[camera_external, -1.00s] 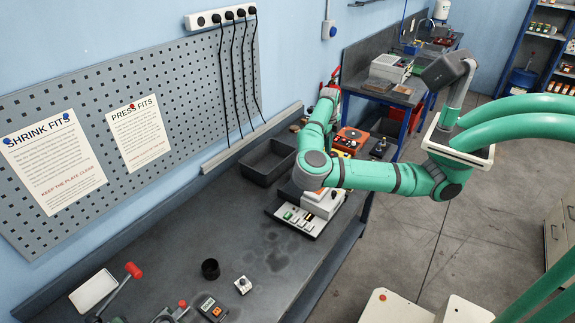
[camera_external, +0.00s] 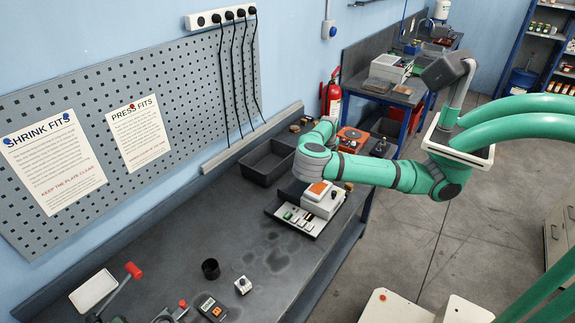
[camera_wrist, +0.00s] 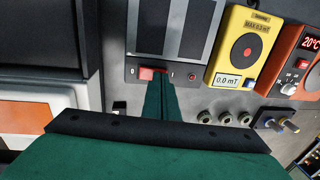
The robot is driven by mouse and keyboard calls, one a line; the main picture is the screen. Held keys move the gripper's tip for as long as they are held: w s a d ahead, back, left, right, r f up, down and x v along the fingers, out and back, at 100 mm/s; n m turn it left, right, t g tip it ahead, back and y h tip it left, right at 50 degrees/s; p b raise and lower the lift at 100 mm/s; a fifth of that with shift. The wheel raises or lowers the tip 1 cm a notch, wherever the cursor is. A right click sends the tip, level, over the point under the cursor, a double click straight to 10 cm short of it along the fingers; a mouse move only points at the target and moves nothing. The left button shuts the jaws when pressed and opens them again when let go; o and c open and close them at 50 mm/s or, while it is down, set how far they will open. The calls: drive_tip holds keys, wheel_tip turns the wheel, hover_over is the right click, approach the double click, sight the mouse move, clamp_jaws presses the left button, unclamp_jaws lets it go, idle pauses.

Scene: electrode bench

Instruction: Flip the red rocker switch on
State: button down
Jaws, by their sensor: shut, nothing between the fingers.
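The red rocker switch (camera_wrist: 147,73) shows in the wrist view on the dark front strip of a unit with grey plates (camera_wrist: 150,30). Light marks stand to its left and right, and a small round red lamp or button (camera_wrist: 192,76) is further right. My gripper (camera_wrist: 160,80) is shut and empty, its green fingers reaching up to the switch. The fingertips overlap the right part of the switch in the picture; I cannot tell whether they touch it. Which way the rocker is tilted is unclear. In the external view my arm hides the switch and my fingers.
A yellow meter reading 0.0 mT (camera_wrist: 242,45) and a red-orange unit reading 20°C (camera_wrist: 298,62) stand to the right. Several round sockets (camera_wrist: 225,118) lie below them. A white box with an orange panel (camera_external: 322,196) and a black tray (camera_external: 268,161) are nearby on the bench.

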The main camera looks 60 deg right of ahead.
drive_tip(key=shift+f, duration=0.1)
idle(0.3)
drive_tip(key=shift+d+f+y, duration=0.2)
drive_tip(key=shift+f+y, duration=0.05)
drive_tip(key=shift+y, duration=0.15)
drive_tip(key=shift+a, duration=0.1)
drive_tip(key=shift+s+a, duration=0.1)
drive_tip(key=shift+a, duration=0.75)
drive_tip(key=shift+r, duration=0.2)
wheel_tip(320, 180, up, 14)
drive_tip(key=a, duration=0.1)
drive_tip(key=shift+f, duration=0.1)
idle(0.4)
